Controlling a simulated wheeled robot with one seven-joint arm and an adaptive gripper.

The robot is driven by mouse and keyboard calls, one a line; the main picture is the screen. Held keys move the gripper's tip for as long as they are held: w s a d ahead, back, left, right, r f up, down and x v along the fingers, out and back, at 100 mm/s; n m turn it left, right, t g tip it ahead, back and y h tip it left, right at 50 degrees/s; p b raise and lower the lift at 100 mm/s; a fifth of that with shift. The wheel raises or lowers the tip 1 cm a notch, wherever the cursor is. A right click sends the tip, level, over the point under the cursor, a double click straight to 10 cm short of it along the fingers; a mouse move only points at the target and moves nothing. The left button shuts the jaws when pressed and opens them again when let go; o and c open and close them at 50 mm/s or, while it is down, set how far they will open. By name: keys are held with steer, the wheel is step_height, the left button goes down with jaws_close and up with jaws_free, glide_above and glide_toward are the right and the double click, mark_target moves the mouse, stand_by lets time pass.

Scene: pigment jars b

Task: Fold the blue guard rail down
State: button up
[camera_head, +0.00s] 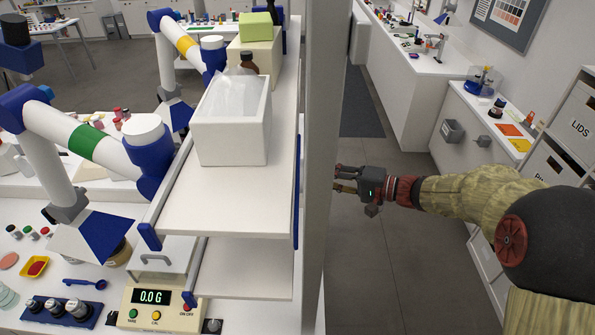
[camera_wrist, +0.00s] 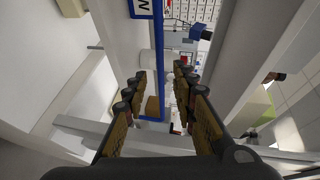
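A blue strip that looks like the guard rail (camera_head: 297,190) runs along the right edge of the white shelves in the head view, partly hidden by the grey upright. In the wrist view a long blue bar (camera_wrist: 159,65) stands beyond my fingertips, seen through the gap between them; I cannot tell whether it is the same rail. My gripper (camera_head: 340,180) is right of the upright in the head view, fingers pointing left. In the wrist view its two dark, tan-padded fingers (camera_wrist: 158,85) are apart, with nothing visibly held between them.
The grey upright (camera_head: 328,110) stands between my gripper and the shelves. A white open bin (camera_head: 232,122) with a clear liner sits on the upper shelf (camera_head: 225,205). A scale (camera_head: 158,306) reads 0.0 G below. The floor (camera_head: 385,240) below my gripper is clear.

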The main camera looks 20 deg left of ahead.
mark_target(297, 172)
steer(key=p+x, duration=0.1)
steer(key=x, duration=0.5)
steer(key=shift+a+f, duration=0.1)
steer(key=shift+a, duration=0.2)
steer(key=shift+c, duration=1)
jaws_close()
